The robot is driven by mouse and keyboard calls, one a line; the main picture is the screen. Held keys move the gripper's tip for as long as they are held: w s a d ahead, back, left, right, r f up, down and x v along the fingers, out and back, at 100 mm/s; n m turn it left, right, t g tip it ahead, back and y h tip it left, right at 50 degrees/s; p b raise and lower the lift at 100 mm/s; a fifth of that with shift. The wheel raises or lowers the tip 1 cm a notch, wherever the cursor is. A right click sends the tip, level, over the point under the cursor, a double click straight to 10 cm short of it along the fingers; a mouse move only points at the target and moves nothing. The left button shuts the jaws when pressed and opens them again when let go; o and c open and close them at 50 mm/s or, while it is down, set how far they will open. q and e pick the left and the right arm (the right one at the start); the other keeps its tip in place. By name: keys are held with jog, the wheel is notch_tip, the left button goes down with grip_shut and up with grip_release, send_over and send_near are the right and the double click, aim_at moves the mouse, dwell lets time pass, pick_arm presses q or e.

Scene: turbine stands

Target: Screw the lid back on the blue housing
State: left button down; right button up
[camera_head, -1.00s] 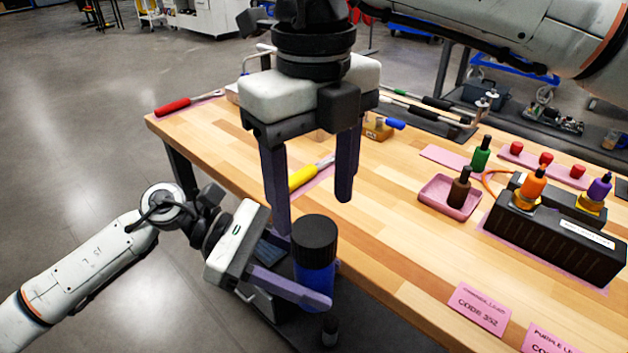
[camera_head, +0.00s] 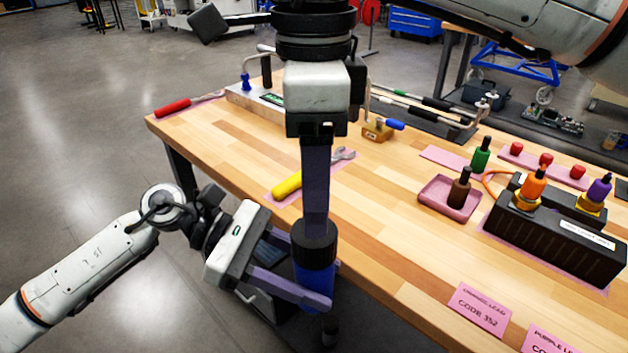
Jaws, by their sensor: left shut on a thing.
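The blue housing (camera_head: 314,284) stands upright beside the near left edge of the table, low in the middle of the view. My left gripper (camera_head: 322,298) is shut on it from the left. The black lid (camera_head: 314,256) sits on top of the housing; whether its thread is engaged cannot be seen. My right gripper (camera_head: 316,228) points straight down from above and is seen edge-on. Its near finger overlaps the top of the lid and hides the other finger. I cannot tell whether it touches the lid or how wide the fingers are apart.
A yellow-handled wrench (camera_head: 288,185) lies on the wooden table (camera_head: 390,215) behind the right gripper. A pink tray (camera_head: 435,195) with a brown connector and a black connector block (camera_head: 548,238) stand to the right. The table's middle is mostly clear.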

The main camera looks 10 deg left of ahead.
jog(key=shift+f, duration=4)
jog(key=shift+c, duration=0.2)
jog(key=c, duration=1)
jog(key=o, duration=1.2)
notch_tip(320, 180, up, 12)
jog(key=shift+r, duration=0.1)
